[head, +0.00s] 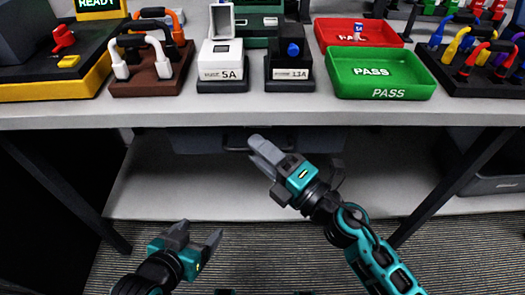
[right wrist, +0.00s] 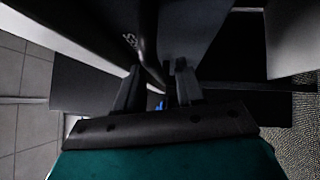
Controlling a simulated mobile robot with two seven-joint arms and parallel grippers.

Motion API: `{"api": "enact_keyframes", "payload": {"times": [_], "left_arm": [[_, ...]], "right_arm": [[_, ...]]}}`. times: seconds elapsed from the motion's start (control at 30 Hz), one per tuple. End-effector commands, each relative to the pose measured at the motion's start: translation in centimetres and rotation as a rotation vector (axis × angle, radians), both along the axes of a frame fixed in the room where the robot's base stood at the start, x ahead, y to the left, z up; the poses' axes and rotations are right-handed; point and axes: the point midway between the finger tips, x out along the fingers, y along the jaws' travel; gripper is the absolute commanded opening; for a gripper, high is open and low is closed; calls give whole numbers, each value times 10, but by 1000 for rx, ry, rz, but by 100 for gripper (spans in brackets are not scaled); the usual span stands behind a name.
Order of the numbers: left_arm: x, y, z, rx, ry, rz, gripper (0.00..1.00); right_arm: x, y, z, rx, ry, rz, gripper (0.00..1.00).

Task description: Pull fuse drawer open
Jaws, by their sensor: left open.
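The fuse drawer (head: 200,143) is a dark grey box under the table top, mostly hidden below its front edge. Its dark handle (head: 235,141) shows at the front. My right gripper (head: 258,150) is at the right end of this handle, below the table edge. In the right wrist view a dark curved bar (right wrist: 147,45), which looks like the handle, runs down between the two fingers (right wrist: 158,85). I cannot tell whether the fingers touch it. My left gripper (head: 200,238) is open and empty, low in front of the table.
The table top (head: 290,112) carries fuse holders (head: 222,70), a green tray (head: 380,72), a red tray (head: 335,25) and cable stands (head: 155,70). A lower shelf (head: 160,195) and dark legs (head: 455,185) stand below. The floor in front is free.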

Motion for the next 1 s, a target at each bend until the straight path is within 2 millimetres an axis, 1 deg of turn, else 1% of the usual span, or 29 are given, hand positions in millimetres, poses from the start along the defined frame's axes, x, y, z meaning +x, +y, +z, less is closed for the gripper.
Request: {"api": "enact_keyframes", "payload": {"times": [0.1,0.4,0.5,1.0], "left_arm": [[0,0,0,0,-1,0,75],[1,0,3,0,-7,-2,75],[1,0,4,0,-9,-2,75],[1,0,4,-1,-8,-3,75]], "right_arm": [[0,0,0,0,0,0,37],[0,0,0,1,1,0,8],[0,0,0,1,1,0,0],[0,-1,0,1,1,-1,0]]}}
